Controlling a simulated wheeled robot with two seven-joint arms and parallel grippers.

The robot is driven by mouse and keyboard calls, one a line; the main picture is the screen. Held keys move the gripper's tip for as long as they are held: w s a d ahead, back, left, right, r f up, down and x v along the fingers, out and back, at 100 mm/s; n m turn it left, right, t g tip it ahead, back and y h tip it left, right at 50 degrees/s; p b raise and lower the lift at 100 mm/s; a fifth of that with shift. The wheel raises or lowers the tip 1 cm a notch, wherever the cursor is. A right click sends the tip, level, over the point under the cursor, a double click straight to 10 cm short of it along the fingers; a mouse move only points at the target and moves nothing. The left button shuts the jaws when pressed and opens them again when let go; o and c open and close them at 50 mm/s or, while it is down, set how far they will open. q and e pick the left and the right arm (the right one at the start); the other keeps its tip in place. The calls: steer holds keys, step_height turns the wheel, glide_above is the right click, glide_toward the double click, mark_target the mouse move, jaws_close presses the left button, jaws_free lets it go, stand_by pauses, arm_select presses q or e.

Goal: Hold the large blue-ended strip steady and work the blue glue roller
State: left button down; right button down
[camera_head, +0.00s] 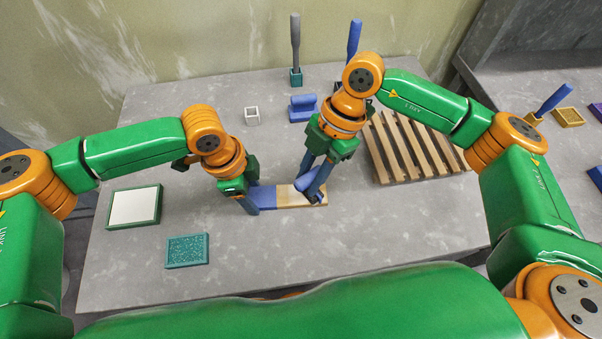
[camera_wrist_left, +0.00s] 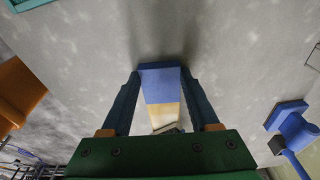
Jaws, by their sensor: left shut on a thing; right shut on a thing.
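The large strip (camera_head: 288,194) lies flat on the grey table, with a blue end on the left and a pale wooden middle. My left gripper (camera_head: 256,200) is shut on the blue end. In the left wrist view its fingers stand on either side of that blue end (camera_wrist_left: 160,84). My right gripper (camera_head: 312,193) is shut on a blue thing (camera_head: 305,183), seemingly the blue glue roller, over the strip's right part. The fingers partly hide it, and I cannot tell whether it touches the strip.
A slatted wooden pallet (camera_head: 421,145) lies right of the strip. A green-framed white pad (camera_head: 134,206) and teal speckled block (camera_head: 187,250) lie left. Upright grey (camera_head: 295,40) and blue (camera_head: 354,38) handles stand at the back.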

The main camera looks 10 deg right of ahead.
steer(key=shift+r, duration=0.1)
steer(key=shift+r, duration=1.95)
steer(key=shift+d+f, duration=0.15)
steer(key=shift+f, duration=1.1)
steer(key=shift+f, duration=0.8)
steer(key=shift+r, duration=0.1)
